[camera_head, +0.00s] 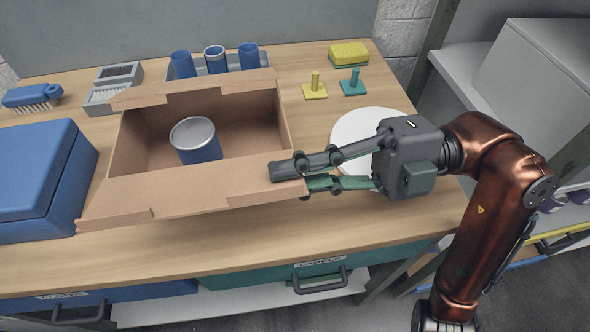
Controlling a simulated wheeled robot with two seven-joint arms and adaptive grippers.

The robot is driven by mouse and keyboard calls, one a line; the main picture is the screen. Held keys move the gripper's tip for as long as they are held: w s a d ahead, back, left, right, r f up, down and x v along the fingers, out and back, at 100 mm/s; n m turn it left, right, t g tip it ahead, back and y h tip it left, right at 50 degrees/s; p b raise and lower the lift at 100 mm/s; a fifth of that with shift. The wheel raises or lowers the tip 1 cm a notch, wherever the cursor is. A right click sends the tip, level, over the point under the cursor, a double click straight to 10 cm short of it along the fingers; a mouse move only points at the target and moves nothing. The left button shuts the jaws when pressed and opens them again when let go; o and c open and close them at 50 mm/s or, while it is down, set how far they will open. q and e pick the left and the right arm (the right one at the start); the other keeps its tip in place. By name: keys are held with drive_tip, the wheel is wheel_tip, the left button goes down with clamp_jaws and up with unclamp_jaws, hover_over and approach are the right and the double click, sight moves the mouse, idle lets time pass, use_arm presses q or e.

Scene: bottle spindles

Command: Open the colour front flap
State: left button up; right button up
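An open cardboard box (283,118) stands on the wooden table. Its front flap (190,191) is folded outward toward the table's front edge and slopes down a little to the left. A blue can (203,152) with a grey rim stands inside the box. My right gripper (290,176) comes in from the right at the flap's right end. Its dark upper finger lies over the flap, and its green lower finger passes under it, with the tip hidden. The fingers look closed on the flap's edge. My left gripper is not in view.
A blue bin (35,180) stands close left of the box. A grey rack (217,66) with blue cups is behind it. A white plate (352,128) lies under my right gripper, and yellow and teal pegs (315,84) stand behind. The table's front strip is clear.

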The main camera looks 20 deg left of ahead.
drive_tip(key=shift+d, duration=0.1)
drive_tip(key=v, duration=1.2)
